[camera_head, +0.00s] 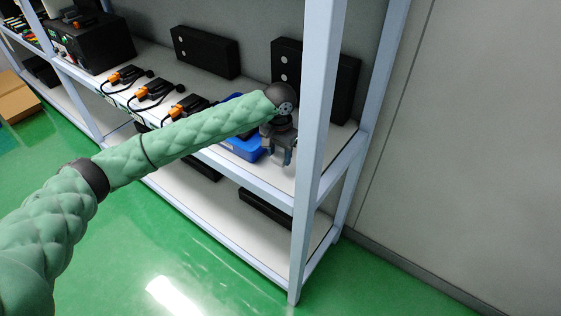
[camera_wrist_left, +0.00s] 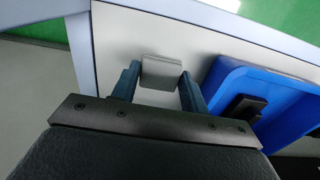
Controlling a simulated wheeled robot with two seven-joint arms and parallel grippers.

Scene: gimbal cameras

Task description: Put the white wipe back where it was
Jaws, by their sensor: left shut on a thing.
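The white wipe (camera_wrist_left: 161,72) shows in the left wrist view as a small pale grey-white block between my left gripper's fingers. My left gripper (camera_wrist_left: 162,88) is shut on it, over the white shelf board. In the head view the left gripper (camera_head: 279,155) points down at the right end of the middle shelf, just behind the front upright. I cannot make out the wipe clearly in the head view. Whether the wipe touches the board is hard to tell. My right gripper is not in view.
A blue bin (camera_wrist_left: 224,78) with a dark item (camera_wrist_left: 244,108) inside stands close beside the gripper; it also shows in the head view (camera_head: 240,150). The shelf upright (camera_head: 316,130) stands close to the gripper. Black boxes (camera_head: 205,52) and orange-black tools (camera_head: 186,107) stand farther left.

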